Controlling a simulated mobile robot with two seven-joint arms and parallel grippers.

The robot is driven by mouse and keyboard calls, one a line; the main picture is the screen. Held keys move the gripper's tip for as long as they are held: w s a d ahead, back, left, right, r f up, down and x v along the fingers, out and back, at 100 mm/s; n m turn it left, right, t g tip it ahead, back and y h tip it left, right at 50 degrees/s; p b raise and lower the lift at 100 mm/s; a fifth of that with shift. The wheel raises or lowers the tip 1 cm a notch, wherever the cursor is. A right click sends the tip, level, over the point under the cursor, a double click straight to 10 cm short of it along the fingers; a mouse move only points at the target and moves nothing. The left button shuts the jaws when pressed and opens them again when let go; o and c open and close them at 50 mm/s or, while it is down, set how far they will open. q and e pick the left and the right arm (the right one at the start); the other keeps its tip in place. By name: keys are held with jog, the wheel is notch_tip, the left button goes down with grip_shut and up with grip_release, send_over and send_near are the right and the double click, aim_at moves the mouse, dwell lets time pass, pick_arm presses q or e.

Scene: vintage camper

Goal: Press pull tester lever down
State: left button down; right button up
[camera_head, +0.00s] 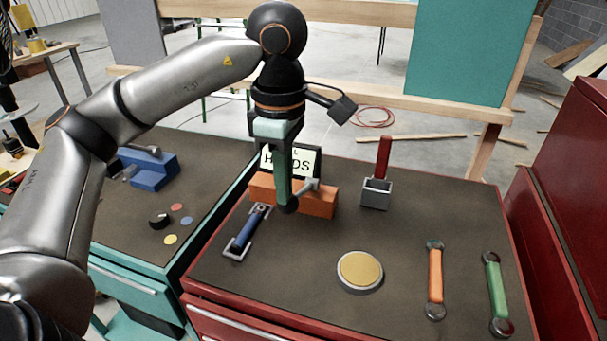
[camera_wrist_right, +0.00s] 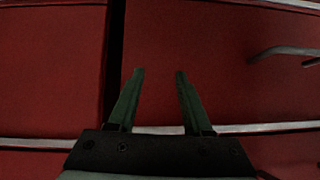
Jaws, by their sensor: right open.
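A red upright handle (camera_head: 383,158) rises from a small grey box (camera_head: 376,194) on the dark worktop. A blue handle (camera_head: 247,230) in a metal bracket lies tilted at the left of the worktop. An orange block (camera_head: 321,205) carries a grey metal lever beside my left gripper. No label shows which one is the pull tester lever. My left gripper (camera_head: 288,204) points down in front of the orange block and partly hides it; its fingers overlap, and contact is unclear. My right gripper (camera_wrist_right: 159,74) has its fingers apart and empty, facing red drawer fronts in the right wrist view.
A sign (camera_head: 291,160) stands behind the orange block. A round yellow pad (camera_head: 360,270), an orange handle (camera_head: 435,280) and a green handle (camera_head: 496,293) are nearer the front. A blue block (camera_head: 151,171) is on the left bench. The worktop's middle is clear.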

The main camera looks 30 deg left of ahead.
pick_arm(q)
jog(key=shift+r, duration=0.2)
notch_tip(320, 180, up, 5)
jog(key=p, duration=0.4)
jog(key=shift+f, duration=0.2)
notch_tip(320, 180, up, 4)
jog(key=p, duration=0.4)
